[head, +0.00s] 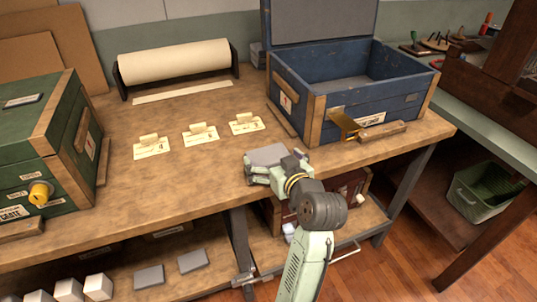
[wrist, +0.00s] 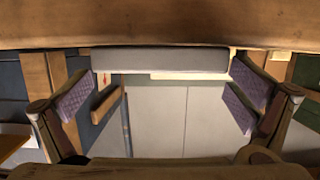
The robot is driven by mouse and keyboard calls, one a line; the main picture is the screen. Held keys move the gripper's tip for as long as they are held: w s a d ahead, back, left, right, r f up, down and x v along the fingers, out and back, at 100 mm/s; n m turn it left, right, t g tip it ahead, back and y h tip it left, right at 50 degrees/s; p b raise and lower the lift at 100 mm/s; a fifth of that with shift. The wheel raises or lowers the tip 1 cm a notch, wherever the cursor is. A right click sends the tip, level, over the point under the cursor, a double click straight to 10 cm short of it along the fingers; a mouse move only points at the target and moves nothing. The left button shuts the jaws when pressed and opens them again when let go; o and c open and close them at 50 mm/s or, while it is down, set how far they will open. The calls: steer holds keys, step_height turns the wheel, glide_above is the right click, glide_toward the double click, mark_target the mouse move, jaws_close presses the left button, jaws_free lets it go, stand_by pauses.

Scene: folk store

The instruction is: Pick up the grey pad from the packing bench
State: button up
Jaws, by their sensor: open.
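The grey pad (head: 268,154) lies at the front edge of the packing bench (head: 200,205), right of the middle. My gripper (head: 272,168) is at that edge, just in front of the pad and partly covering it. In the wrist view the pad (wrist: 160,60) shows as a grey bar across the upper middle, between the purple-lined fingers and roughly in line with them. The fingers (wrist: 160,98) are spread wide, with a gap beside each end of the pad. I cannot tell how far the fingers reach along its sides.
An open blue chest (head: 370,110) with a brass latch stands behind and right of my gripper. A green crate (head: 50,150) stands at the left. Numbered cards (head: 200,134) and a paper roll (head: 175,62) lie behind. More grey pads (head: 150,277) sit on the lower shelf.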

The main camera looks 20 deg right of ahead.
steer(key=shift+w+f, duration=0.15)
steer(key=shift+w, duration=0.25)
steer(key=c, duration=0.5)
